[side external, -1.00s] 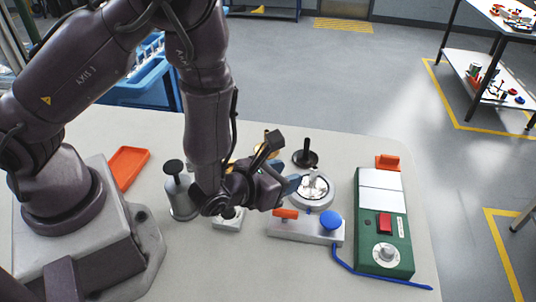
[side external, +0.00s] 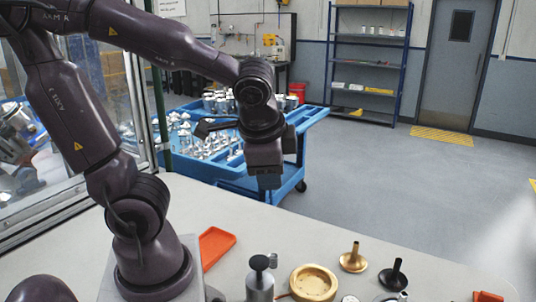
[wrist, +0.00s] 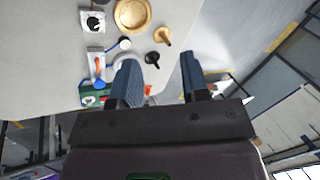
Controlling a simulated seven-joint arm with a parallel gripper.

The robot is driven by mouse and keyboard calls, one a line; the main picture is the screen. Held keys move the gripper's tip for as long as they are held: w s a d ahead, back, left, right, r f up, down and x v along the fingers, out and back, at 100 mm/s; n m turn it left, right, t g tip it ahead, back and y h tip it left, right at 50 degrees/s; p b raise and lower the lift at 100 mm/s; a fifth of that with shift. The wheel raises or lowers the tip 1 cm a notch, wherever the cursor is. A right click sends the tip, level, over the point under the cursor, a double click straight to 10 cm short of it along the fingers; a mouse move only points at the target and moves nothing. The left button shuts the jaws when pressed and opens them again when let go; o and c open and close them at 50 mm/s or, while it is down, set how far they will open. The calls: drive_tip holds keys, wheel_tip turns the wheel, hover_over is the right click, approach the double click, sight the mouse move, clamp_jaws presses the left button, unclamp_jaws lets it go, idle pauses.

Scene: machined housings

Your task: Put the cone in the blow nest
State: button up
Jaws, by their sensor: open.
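My gripper (side external: 266,182) hangs high above the table; in the wrist view its blue fingers (wrist: 158,62) are apart with nothing gripped. A brass cone-shaped piece with a stem (side external: 353,260) stands on the table, and it also shows in the wrist view (wrist: 162,37). A black piece of like shape (side external: 392,279) stands beside it, also in the wrist view (wrist: 152,58). Which piece is the task's cone I cannot tell. The pale round nest (wrist: 121,61) beside the base with the orange lever is partly hidden by a finger. The side view cuts it off at the bottom.
A brass bowl (side external: 313,282) and a steel cylinder with a black knob (side external: 260,279) stand near the cones. An orange tray (side external: 216,245) lies by my base. A white block (wrist: 92,21) and a green box (wrist: 90,97) are also on the table. A blue cart stands behind.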

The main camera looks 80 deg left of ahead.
drive_tip(key=s+d+r+n+t+h, duration=0.1)
drive_tip(key=d+r+n+t+h, duration=0.2)
drive_tip(key=d+r+h, duration=0.1)
drive_tip(key=shift+s+r+n, duration=0.2)
drive_tip(key=shift+s+n, duration=0.05)
drive_tip(key=shift+n, duration=0.05)
drive_tip(key=shift+d, duration=0.1)
drive_tip(key=shift+c, duration=0.3)
idle(1.5)
